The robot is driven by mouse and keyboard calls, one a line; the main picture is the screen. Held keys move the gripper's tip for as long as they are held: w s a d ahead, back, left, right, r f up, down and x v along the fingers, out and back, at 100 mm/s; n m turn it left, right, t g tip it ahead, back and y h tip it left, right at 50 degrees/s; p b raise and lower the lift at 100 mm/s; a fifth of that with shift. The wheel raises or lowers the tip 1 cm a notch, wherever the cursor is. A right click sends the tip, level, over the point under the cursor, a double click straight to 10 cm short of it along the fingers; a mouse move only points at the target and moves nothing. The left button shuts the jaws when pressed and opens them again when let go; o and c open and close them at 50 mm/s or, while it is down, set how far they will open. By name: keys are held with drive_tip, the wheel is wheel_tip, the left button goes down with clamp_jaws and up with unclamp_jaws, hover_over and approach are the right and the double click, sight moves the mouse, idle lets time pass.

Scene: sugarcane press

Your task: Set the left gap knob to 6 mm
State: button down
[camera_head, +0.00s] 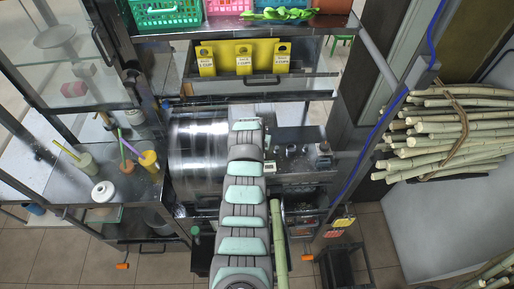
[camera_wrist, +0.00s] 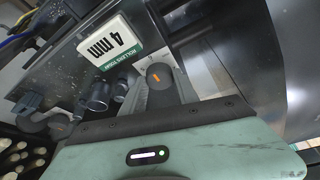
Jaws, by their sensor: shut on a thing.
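In the wrist view, my gripper (camera_wrist: 164,88) is shut on a dark round knob (camera_wrist: 159,72) with an orange pointer mark. It looks like the left gap knob. A second dark knob with an orange mark (camera_wrist: 32,124) shows at the left edge of the wrist view. In the head view, my arm hides the gripper and the held knob; the other knob (camera_head: 323,148) sits at the right of the press panel.
Dark round fittings (camera_wrist: 100,95) stand close beside the held knob. The shiny press drum (camera_head: 197,150) lies left of my arm. A green cane (camera_head: 278,240) stands right of the arm, and a cane bundle (camera_head: 450,130) lies at the far right.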

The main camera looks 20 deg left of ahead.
drive_tip(key=c, duration=0.9)
unclamp_jaws()
drive_tip(key=shift+r, duration=0.15)
drive_tip(key=b+v, duration=0.2)
drive_tip(key=v, duration=0.8)
drive_tip(key=shift+s+r, duration=0.2)
drive_tip(key=shift+r, duration=0.1)
